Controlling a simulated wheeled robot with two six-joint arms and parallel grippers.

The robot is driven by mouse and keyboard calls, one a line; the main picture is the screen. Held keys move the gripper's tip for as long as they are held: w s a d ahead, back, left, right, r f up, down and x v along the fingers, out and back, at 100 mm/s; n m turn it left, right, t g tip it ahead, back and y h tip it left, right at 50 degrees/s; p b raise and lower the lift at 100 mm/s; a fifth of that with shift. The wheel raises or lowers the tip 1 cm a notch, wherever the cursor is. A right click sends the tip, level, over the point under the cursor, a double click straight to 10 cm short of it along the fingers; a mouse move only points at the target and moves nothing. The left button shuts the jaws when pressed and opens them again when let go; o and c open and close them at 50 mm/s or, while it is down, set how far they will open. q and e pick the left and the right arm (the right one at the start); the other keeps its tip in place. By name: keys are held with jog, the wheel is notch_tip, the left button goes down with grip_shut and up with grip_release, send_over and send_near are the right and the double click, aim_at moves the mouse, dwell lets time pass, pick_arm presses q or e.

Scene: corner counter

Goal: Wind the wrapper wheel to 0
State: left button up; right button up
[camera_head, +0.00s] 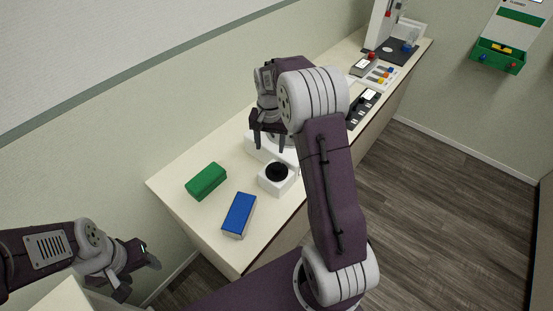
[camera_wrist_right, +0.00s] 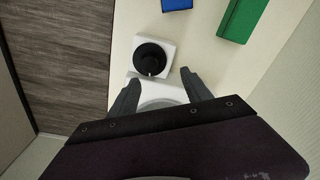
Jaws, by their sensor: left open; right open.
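A black round wheel (camera_head: 277,171) sits on top of a small white block (camera_head: 271,187) on the counter. My right gripper (camera_head: 268,149) is open and empty, pointing down above a white part (camera_head: 254,146) joined to the block, just behind the wheel. In the right wrist view its fingers (camera_wrist_right: 160,81) are apart, short of the wheel. My left gripper (camera_head: 141,278) is open and empty at the lower left, away from the counter.
A green block (camera_head: 206,181) and a blue block (camera_head: 239,215) lie on the near counter end. My right arm hides part of the counter's front edge.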

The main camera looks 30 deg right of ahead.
aim_at(277, 166)
jog(key=shift+s+d+f+m+g, duration=0.15)
jog(key=shift+s+d+f, duration=0.05)
jog(key=shift+d+f, duration=0.3)
jog(key=shift+s+d+f+m+g, duration=0.2)
jog(key=shift+d+f, duration=0.2)
jog(key=shift+d, duration=0.2)
jog(key=shift+f, duration=0.1)
jog(key=shift+s+f+p, duration=0.2)
jog(key=shift+f+p, duration=0.05)
jog(key=shift+p, duration=0.05)
notch_tip(277, 166, down, 8)
jog(key=shift+w+a+r+p, duration=0.1)
jog(key=shift+r+p, duration=0.1)
jog(key=shift+p, duration=0.8)
jog(key=shift+f, duration=0.35)
pick_arm(q)
notch_tip(277, 166, up, 4)
jog(key=shift+f, duration=0.25)
jog(key=shift+s, duration=0.1)
pick_arm(e)
grip_shut()
